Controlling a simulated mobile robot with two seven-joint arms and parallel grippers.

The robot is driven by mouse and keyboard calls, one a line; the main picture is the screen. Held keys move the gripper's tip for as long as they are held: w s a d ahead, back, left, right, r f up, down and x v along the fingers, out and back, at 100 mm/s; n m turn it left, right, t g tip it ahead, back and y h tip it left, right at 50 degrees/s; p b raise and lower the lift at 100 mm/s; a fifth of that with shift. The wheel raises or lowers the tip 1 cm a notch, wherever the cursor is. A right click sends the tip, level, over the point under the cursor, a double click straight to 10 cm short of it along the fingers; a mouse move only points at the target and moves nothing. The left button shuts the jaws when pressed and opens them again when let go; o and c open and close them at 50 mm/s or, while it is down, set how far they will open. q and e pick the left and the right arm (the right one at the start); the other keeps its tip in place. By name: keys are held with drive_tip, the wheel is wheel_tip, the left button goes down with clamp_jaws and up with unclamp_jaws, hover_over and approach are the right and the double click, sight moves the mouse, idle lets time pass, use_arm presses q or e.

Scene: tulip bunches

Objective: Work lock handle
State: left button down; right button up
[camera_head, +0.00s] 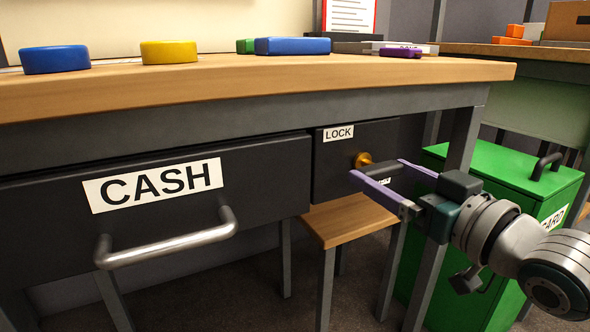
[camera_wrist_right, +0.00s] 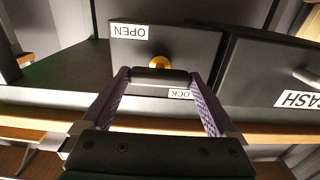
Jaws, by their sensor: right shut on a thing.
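The lock handle (camera_head: 381,170) is a dark lever on a round brass hub (camera_head: 363,160), set on a dark panel (camera_head: 332,170) under the workbench. A LOCK label (camera_head: 338,133) is above it; in the right wrist view an OPEN label (camera_wrist_right: 129,31) is on the panel's other side, upside down. My right gripper (camera_head: 376,168) has its purple fingers on both sides of the handle and is shut on it. In the right wrist view the handle (camera_wrist_right: 160,76) spans between the fingertips, the lever lying roughly level. My left gripper is not in view.
The CASH drawer (camera_head: 250,185) with its metal bar handle (camera_head: 170,245) is left of the lock panel. A green bin (camera_head: 505,175) stands close behind my right wrist. A wooden stool (camera_head: 345,220) is below. Colored discs and blocks lie on the workbench (camera_head: 250,75).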

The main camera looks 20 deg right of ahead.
drive_tip(key=shift+r+n, duration=0.1)
drive_tip(key=shift+n, duration=0.2)
drive_tip(key=n+p, duration=0.2)
drive_tip(key=shift+n, duration=0.4)
drive_tip(key=n+p, duration=0.1)
drive_tip(key=n, duration=0.3)
drive_tip(key=shift+p, duration=0.3)
drive_tip(key=n, duration=1)
drive_tip(key=shift+n, duration=0.3)
